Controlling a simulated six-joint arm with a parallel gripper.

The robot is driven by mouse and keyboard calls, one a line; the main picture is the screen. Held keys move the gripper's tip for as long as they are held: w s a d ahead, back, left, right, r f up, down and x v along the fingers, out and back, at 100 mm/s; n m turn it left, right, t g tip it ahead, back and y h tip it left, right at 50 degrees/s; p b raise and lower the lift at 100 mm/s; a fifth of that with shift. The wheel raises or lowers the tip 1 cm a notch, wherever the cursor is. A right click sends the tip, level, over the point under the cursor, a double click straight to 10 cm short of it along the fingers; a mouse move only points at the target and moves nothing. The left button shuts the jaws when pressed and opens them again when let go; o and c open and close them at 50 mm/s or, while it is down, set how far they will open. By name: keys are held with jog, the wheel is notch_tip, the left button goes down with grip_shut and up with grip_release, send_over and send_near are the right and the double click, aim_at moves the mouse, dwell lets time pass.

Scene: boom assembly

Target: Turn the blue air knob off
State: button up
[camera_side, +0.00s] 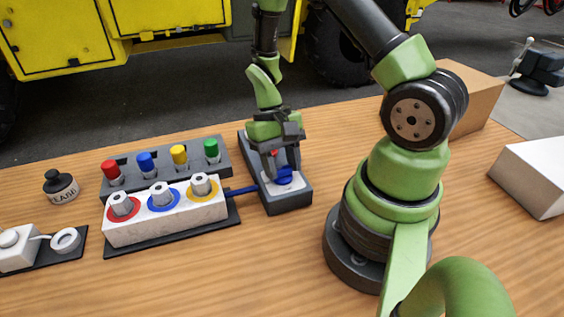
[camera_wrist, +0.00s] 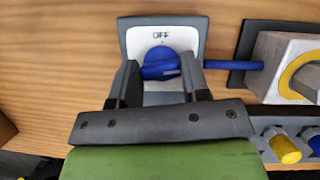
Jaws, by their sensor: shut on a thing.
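The blue air knob (camera_side: 285,177) sits on a white plate on a dark grey box (camera_side: 288,202), right of the middle of the table. In the wrist view the knob (camera_wrist: 159,60) lies below the word OFF on the white plate (camera_wrist: 188,36). Its raised grip runs roughly across the picture, slightly tilted. My gripper (camera_side: 281,170) points down over the box, with one finger on each side of the knob, shut on it. In the wrist view my gripper's fingers (camera_wrist: 160,72) flank the knob and hide part of the plate.
A blue hose (camera_side: 242,190) joins the box to a white block (camera_side: 165,220) with red, blue and yellow rings. Behind it a grey rack (camera_side: 130,166) holds several coloured plugs. A black bottle (camera_side: 61,186) stands at the left. A white box (camera_side: 535,175) lies far right.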

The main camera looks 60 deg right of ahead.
jog(key=n+h, duration=0.1)
jog(key=n, duration=0.3)
jog(key=shift+a+n+h, duration=0.1)
jog(key=shift+n+h, duration=0.2)
jog(key=shift+h, duration=0.1)
jog(key=n+h, duration=0.1)
jog(key=n, duration=0.2)
jog(key=shift+n+g, duration=0.3)
jog(key=shift+g, duration=0.1)
jog(key=n+h, duration=0.1)
jog(key=n, duration=0.1)
jog(key=n+h, duration=0.1)
jog(key=n, duration=0.1)
jog(key=shift+a+t, duration=0.15)
jog(key=shift+t, duration=0.15)
jog(key=shift+n+t+h, duration=0.4)
jog(key=shift+n+h, duration=0.1)
jog(key=shift+n, duration=1.4)
jog(key=o, duration=0.9)
